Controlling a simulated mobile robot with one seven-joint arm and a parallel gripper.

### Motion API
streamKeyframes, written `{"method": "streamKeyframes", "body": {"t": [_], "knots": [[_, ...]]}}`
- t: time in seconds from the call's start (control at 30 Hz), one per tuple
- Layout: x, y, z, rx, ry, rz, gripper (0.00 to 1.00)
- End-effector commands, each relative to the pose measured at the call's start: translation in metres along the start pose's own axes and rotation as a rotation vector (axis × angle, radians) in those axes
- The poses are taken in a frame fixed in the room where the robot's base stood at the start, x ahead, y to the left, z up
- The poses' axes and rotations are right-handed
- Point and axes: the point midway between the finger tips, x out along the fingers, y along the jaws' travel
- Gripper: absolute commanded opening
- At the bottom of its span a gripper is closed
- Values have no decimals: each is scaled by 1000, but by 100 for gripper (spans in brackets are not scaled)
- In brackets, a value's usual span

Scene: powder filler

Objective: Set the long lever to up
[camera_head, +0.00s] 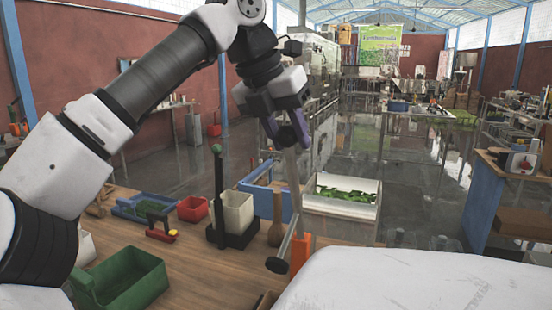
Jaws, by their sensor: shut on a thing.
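The long lever (293,185) is a thin grey metal rod. It stands nearly upright, its top leaning slightly left, above an orange part (301,252) by the near edge of the wooden table. My gripper (288,135) is above the table with its purple-tipped fingers pointing down. It is shut around the dark top end of the long lever. The fingers partly hide that end. A shorter rod with a black knob (277,265) slants down to the left beside the lever's foot. The lever's lower mount is partly hidden by a large white surface in front.
The wooden table (190,265) holds a green bin (122,282), a red box (193,208), a cream container (238,211) and a dark post with a green knob (217,150). A white tray with green leaves (345,190) lies behind. A large white surface (400,280) fills the front right.

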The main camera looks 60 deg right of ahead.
Motion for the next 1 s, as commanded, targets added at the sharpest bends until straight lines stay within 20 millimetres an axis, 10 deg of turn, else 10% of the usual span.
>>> {"method": "streamKeyframes", "body": {"t": [0.87,0.9,1.0], "knots": [[1,5,38,-3,-7,0,0],[1,5,38,-3,-8,0,41],[1,5,37,-2,-6,0,54]]}}
